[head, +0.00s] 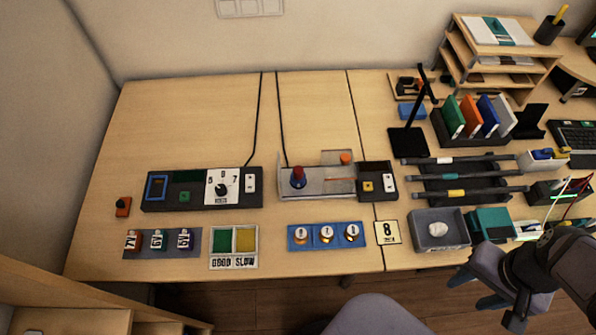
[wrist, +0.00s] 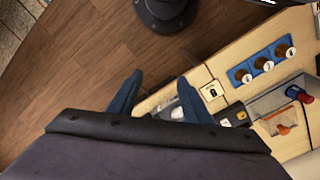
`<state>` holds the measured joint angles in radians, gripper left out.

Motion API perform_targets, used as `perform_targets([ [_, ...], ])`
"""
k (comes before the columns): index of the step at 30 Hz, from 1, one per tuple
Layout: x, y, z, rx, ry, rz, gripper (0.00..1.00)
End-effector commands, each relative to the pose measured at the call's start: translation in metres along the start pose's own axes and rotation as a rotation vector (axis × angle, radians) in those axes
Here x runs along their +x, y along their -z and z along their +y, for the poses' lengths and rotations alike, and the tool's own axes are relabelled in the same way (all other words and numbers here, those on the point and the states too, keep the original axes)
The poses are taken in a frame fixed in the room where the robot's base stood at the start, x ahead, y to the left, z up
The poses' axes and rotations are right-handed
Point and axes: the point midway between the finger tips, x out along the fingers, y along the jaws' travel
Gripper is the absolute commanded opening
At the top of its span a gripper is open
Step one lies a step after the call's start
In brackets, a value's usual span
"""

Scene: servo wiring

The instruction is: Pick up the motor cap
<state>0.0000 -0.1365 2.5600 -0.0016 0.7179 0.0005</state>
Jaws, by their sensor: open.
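I cannot tell for certain which thing is the motor cap. A blue tray (head: 317,247) near the front edge of the table holds three round brown pieces with white numbered tops, such as the middle one (head: 326,233). The blue tray also shows at the upper right of the wrist view (wrist: 248,78). My gripper (head: 477,291) is open, off the table's front edge at the right. In the wrist view its fingers (wrist: 159,84) are apart, with no object held between them.
A grey tray (head: 420,243) with a white lump (head: 437,230) lies nearest my gripper, beside a numbered card (head: 387,232). Left are a GOOD/SLOW tray (head: 233,263) and a voltage rack (head: 145,251). A black stand (head: 408,141) rises behind. The table's back left is clear.

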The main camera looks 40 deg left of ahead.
Motion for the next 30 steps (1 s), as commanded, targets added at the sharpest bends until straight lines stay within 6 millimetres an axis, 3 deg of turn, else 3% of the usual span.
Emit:
perform_targets([
  [6, 0.003, 0.011, -0.009, -0.023, 0.009, 0.027, 0.45],
  [11, 0.010, 0.049, -0.048, -0.105, 0.046, 0.134, 0.45],
  [14, 0.016, 0.083, -0.094, -0.182, 0.088, 0.245, 0.45],
  [18, 0.022, 0.123, -0.179, -0.295, 0.166, 0.429, 0.45],
  [21, 0.023, 0.138, -0.245, -0.365, 0.227, 0.562, 0.45],
  [26, 0.022, 0.135, -0.346, -0.462, 0.325, 0.769, 0.45],
  [30, 0.034, 0.102, -0.416, -0.531, 0.397, 0.923, 0.45],
])
